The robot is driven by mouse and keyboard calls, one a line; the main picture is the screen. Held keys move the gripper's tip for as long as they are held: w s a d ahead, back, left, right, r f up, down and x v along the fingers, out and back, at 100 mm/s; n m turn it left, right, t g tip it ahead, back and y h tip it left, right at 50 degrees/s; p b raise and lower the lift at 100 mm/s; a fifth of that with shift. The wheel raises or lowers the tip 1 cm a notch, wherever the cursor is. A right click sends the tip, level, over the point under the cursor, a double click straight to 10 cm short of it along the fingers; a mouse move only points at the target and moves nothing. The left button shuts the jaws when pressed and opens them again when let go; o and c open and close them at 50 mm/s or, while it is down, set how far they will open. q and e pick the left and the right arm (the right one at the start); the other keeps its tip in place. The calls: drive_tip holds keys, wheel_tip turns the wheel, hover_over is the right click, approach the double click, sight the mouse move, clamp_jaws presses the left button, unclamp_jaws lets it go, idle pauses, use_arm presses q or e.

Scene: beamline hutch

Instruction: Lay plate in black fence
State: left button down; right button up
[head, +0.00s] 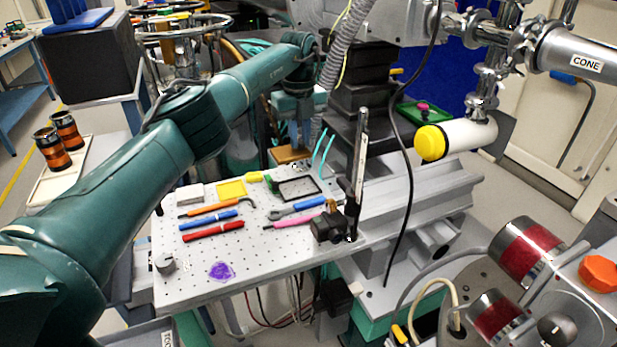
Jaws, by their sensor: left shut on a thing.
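The black fence (317,183) is a thin rectangular frame lying on the far part of the perforated grey board (260,262). The bare board shows inside it. My left arm reaches in from the left, and its wrist bends down behind the board. My left gripper (292,146) points down there, small and partly unclear. It is shut on a flat tan-orange plate (287,156), which shows just beyond the black fence, apart from it in the picture. Its height above the board is hard to tell. My right gripper is not in view.
On the board are a yellow frame (231,189), a white block (190,194), several coloured tools, a purple piece (221,271) and a grey knob (165,263). A black upright post (359,170) stands right of the fence. The board's front is mostly clear.

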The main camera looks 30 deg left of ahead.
sight(306, 147)
use_arm(q)
drive_tip(key=shift+w+d+f, duration=0.5)
drive_tip(key=shift+d, duration=0.1)
wheel_tip(306, 147, down, 4)
drive_tip(key=shift+s+f, duration=0.1)
drive_tip(key=shift+s, duration=0.05)
drive_tip(key=shift+f, duration=2.25)
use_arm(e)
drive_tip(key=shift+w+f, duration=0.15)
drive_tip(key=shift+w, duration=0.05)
use_arm(q)
drive_tip(key=shift+f, duration=0.15)
drive_tip(key=c, duration=1.4)
unclamp_jaws()
drive_tip(key=shift+o, duration=0.2)
drive_tip(key=shift+r, duration=0.35)
wheel_tip(306, 147, up, 12)
drive_tip(key=shift+f, duration=0.2)
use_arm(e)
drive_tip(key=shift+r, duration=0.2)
